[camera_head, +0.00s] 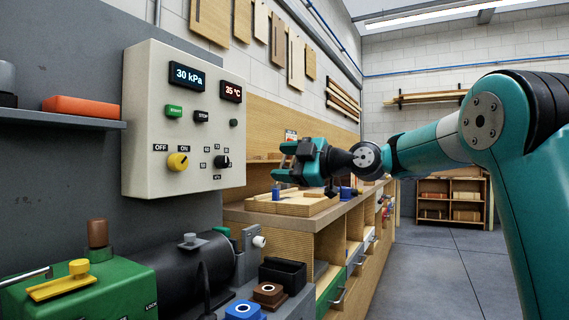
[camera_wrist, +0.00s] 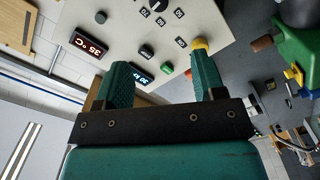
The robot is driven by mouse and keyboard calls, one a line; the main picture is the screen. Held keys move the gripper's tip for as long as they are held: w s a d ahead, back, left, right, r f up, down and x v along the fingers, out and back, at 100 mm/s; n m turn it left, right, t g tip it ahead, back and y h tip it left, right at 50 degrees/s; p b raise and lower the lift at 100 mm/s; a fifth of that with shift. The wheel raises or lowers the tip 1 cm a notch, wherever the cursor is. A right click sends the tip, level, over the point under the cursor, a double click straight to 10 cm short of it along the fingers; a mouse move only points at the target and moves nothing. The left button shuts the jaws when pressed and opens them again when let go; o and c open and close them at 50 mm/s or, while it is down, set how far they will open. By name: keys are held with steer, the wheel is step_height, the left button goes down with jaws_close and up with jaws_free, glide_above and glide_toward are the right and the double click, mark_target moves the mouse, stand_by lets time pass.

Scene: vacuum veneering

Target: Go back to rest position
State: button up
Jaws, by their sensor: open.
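My gripper (camera_head: 279,162) is teal and black, open and empty. In the head view it is held out level to the right of the pale control panel (camera_head: 145,120), pointing left. The panel also shows beyond the fingers in the wrist view (camera_wrist: 215,25). In that view my gripper (camera_wrist: 160,75) has its two fingers well apart with nothing between them. The yellow OFF/ON knob (camera_head: 178,162) appears just past one fingertip in the wrist view (camera_wrist: 199,44); the head view shows it clear of the gripper. The panel displays read 30 kPa (camera_head: 187,76) and 35 °C (camera_head: 231,92).
A wooden workbench (camera_head: 345,208) with boards on it lies behind and below my gripper. A green machine (camera_head: 120,290) and a black cylinder (camera_head: 165,265) stand at lower left. A grey shelf (camera_head: 60,118) holds an orange block (camera_head: 85,106). The floor (camera_head: 435,270) at right is clear.

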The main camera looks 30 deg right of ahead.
steer(key=s+a+f+m+g+h, duration=0.2)
steer(key=s+a+f+m+g, duration=0.4)
steer(key=s+a+f, duration=0.6)
steer(key=s+a+f+m+g+h, duration=0.1)
steer(key=s+f+m+g+h, duration=0.2)
steer(key=s+f, duration=0.7)
steer(key=s+a+f+m+g+h, duration=0.15)
steer(key=s+f+g, duration=0.4)
steer(key=s, duration=0.75)
step_height(320, 180, up, 30)
steer(key=p, duration=2.9)
steer(key=shift+s+f+m, duration=0.15)
steer(key=shift+s+m, duration=0.05)
steer(key=shift+m, duration=0.25)
